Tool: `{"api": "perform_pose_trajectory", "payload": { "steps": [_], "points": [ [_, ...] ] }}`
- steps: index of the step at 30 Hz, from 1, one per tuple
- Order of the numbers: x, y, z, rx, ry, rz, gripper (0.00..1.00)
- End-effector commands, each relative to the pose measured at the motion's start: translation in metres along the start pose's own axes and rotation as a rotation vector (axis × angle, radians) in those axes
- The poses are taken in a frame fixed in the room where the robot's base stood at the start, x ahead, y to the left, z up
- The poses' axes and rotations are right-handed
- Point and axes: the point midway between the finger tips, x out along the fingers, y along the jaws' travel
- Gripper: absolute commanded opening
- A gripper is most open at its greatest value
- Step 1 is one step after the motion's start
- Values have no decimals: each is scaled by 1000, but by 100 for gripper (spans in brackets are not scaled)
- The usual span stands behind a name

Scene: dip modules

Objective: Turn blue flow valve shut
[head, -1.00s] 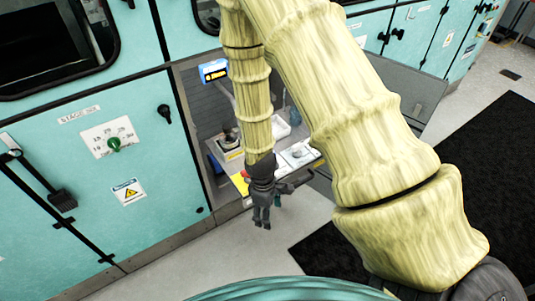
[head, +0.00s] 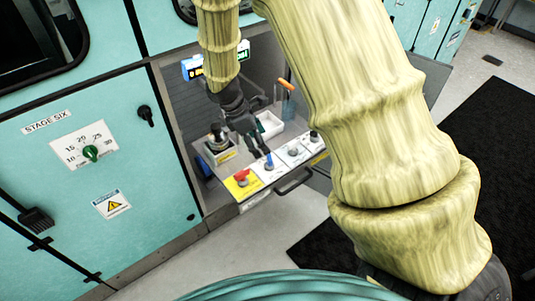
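The blue flow valve (head: 268,161) is a small upright blue handle on a pale plate of the valve panel in the open cabinet bay. It stands between a red valve (head: 241,177) on a yellow plate and a grey knob (head: 293,151). My gripper (head: 259,151) is dark and points down toward the panel, with its fingertips close behind and slightly left of the blue handle. I cannot tell whether they touch it. The finger gap is too small to make out.
A dark knob (head: 314,135) ends the valve row at right. A drawer handle (head: 294,183) juts out below the panel. A white tray (head: 270,123), an orange-handled tool (head: 286,85) and a metal-topped device (head: 217,140) stand behind. A dark mat (head: 480,180) covers the floor at right.

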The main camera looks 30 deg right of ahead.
Motion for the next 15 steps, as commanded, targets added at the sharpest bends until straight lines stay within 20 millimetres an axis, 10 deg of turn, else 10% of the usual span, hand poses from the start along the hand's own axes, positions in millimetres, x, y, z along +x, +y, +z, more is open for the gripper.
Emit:
{"api": "perform_pose_trajectory", "payload": {
  "steps": [15],
  "points": [
    [68,0,1,1,0,-1,71]
  ]
}}
